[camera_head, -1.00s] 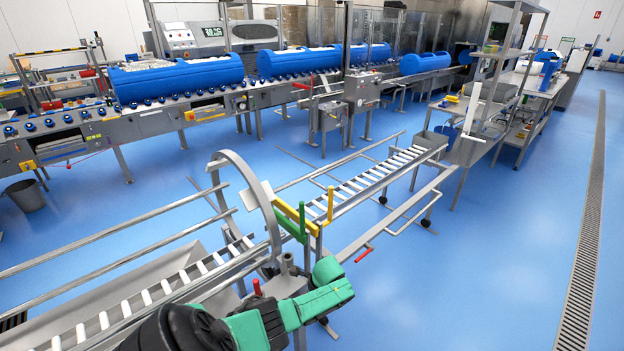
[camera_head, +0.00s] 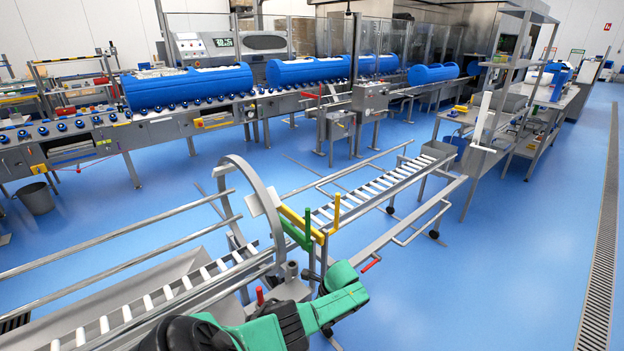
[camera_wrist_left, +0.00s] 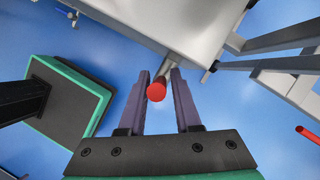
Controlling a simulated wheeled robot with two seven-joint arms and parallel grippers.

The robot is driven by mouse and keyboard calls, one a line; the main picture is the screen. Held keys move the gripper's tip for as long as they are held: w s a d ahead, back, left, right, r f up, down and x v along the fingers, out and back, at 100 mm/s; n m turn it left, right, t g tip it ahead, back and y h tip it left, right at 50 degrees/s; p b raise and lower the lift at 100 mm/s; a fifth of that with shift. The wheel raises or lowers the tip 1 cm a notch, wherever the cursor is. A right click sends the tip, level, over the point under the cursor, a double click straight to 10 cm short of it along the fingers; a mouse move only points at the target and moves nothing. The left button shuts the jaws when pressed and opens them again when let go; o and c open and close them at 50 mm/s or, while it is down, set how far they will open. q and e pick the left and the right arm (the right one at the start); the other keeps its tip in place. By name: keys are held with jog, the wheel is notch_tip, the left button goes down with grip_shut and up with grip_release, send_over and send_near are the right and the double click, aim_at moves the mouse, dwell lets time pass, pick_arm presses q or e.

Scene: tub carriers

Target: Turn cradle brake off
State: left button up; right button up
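The ring-shaped cradle (camera_head: 268,215) stands at the end of the roller track. A short red-ended lever (camera_head: 260,296) sits low at its base; I take it for the brake lever. In the left wrist view a red knob (camera_wrist_left: 157,90) on a grey rod lies between the fingers of my left gripper (camera_wrist_left: 160,74), nearer the left finger. The fingers are apart, with gaps on both sides of the knob; whether it is at fingertip depth is unclear. In the head view my green and black arm hides the left fingers. My right gripper is not in view.
Yellow and green levers (camera_head: 300,226) stand beside the ring. Another red handle (camera_head: 371,264) is on the lower frame to the right. A white roller track (camera_head: 375,187) runs away behind. Blue tubs (camera_head: 188,87) rest on the far conveyor. The blue floor at right is clear.

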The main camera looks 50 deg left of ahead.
pick_arm(q)
jog(key=p+v, duration=0.4)
jog(key=v, duration=1)
jog(key=shift+r, duration=0.25)
jog(key=shift+d, duration=0.1)
jog(key=s+d+f+n+t+h, duration=0.1)
jog(key=s+d+f, duration=0.1)
jog(key=s+f, duration=0.45)
jog(key=s+d+f+n, duration=0.2)
jog(key=s+f, duration=0.1)
jog(key=f, duration=0.6)
jog(key=s+d+f+n+t+h, duration=0.1)
jog(key=s+d+f, duration=0.1)
jog(key=s+f, duration=0.45)
jog(key=s+d+f+n+t, duration=0.1)
jog(key=s+d+f, duration=0.3)
jog(key=s, duration=0.4)
jog(key=s+d+f+n+h, duration=0.1)
jog(key=s+d+f+n, duration=0.2)
jog(key=s, duration=0.5)
notch_tip(320, 180, down, 3)
jog(key=shift+s+d+r+n+t+h, duration=0.15)
jog(key=shift+s+d+n+t+h, duration=0.2)
jog(key=shift+d+t, duration=0.1)
